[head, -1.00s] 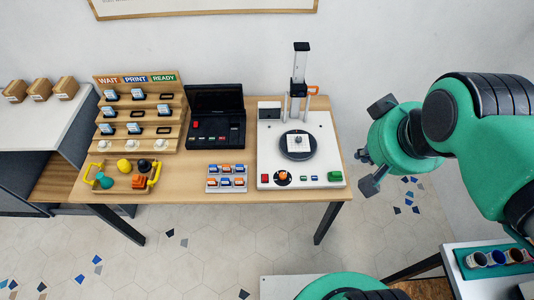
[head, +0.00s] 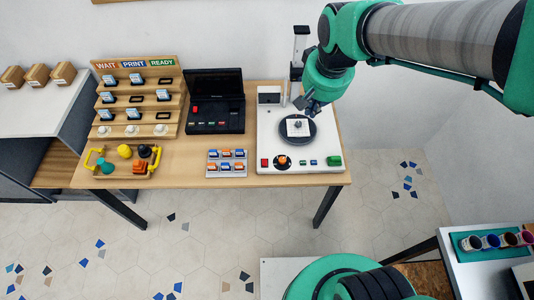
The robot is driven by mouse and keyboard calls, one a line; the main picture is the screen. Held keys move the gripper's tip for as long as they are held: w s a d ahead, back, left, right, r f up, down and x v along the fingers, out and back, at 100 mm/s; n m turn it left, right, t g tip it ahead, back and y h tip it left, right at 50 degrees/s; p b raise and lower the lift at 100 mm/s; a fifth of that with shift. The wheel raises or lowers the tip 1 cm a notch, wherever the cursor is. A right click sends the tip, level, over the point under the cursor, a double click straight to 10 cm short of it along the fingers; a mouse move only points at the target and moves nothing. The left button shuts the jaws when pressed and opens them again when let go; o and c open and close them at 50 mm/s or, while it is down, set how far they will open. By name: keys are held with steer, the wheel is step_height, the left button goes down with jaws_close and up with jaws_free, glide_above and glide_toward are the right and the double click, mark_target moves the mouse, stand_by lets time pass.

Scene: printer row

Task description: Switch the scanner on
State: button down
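The scanner appears to be the white device (head: 272,130) on the right of the wooden table. It has a dark round turntable (head: 297,139) with a small pale piece (head: 298,126) on it, and an upright post (head: 301,45) at the back. Along its front edge are a red button (head: 265,163), an orange knob (head: 282,160) on a black dial, small blue buttons (head: 313,162) and a green button (head: 334,160). My gripper (head: 307,105) hangs above the back of the turntable, partly hiding the post's base. Its finger gap is too small to judge.
Left of the scanner are a black open-lidded machine (head: 215,126), a grey tray of blue and orange pieces (head: 227,174), a wooden rack (head: 137,66) and a yellow-handled tray (head: 124,182). A colour-cup holder (head: 497,252) stands at the lower right.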

steer(key=w+a+f+g, duration=0.1)
steer(key=w+a+f, duration=0.5)
steer(key=f, duration=0.3)
steer(key=g, duration=0.2)
glide_above(267, 160)
step_height(267, 160, down, 13)
steer(key=shift+w+f+h+p, duration=0.1)
steer(key=shift+w+h+p, duration=0.1)
steer(key=shift+h+p, duration=0.15)
step_height(267, 160, down, 14)
steer(key=b, duration=0.3)
steer(key=shift+b, duration=0.3)
steer(key=shift+w, duration=0.1)
